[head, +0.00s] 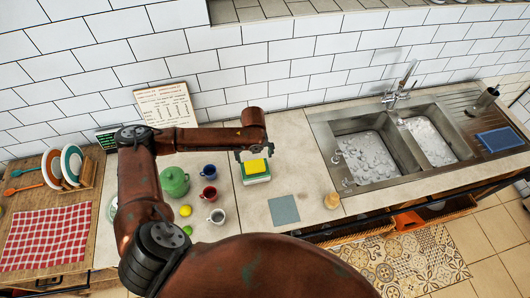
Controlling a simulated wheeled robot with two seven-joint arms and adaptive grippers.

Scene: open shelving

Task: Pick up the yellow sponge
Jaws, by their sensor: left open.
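The yellow sponge (256,166) lies on a small green and white block or dish (257,179) on the counter, left of the sink. My left gripper (254,155) is open and hangs just above the sponge, at its back edge in the picture. I see no grip on the sponge, and I cannot tell whether the fingers touch it. The gripper's upper part is partly hidden by my arm's end link. My right gripper is not in view.
A grey-blue cloth (284,209) lies in front. A double sink (368,157) is at the right.

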